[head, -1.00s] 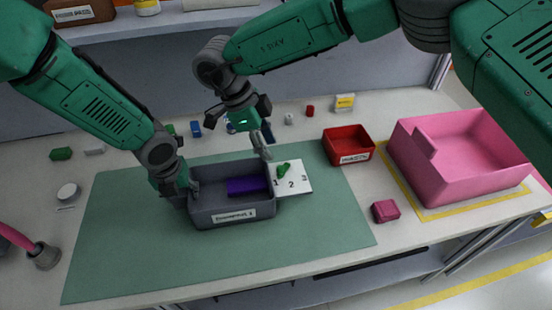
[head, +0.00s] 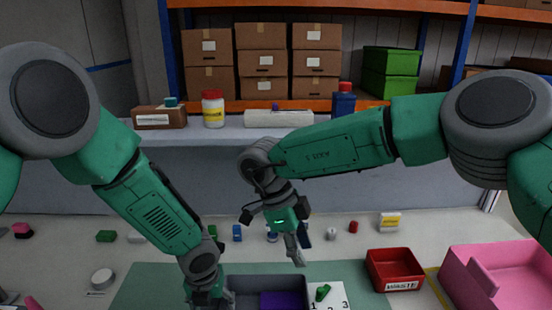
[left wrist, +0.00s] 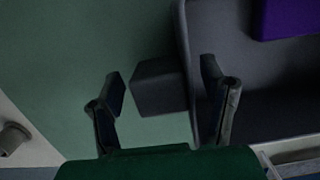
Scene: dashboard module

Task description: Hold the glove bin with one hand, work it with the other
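The grey glove bin (head: 235,282) stands on the green mat, cut off by the lower edge of the head view. A purple block (head: 283,300) lies inside it; both also show in the left wrist view, the bin wall (left wrist: 187,40) and the purple block (left wrist: 288,18). My left gripper (head: 207,296) is at the bin's left side. In the left wrist view my left gripper (left wrist: 165,98) is open, its fingers either side of a grey tab on the bin wall, with gaps visible. My right gripper (head: 296,256) hangs above the bin's back right corner; its finger gap is unclear.
A white numbered card (head: 335,291) with a green piece lies right of the bin. A red bin (head: 394,270) and a pink bin (head: 500,275) stand further right. Small coloured blocks line the table's back. A shelf (head: 390,140) with bottles and boxes stands behind.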

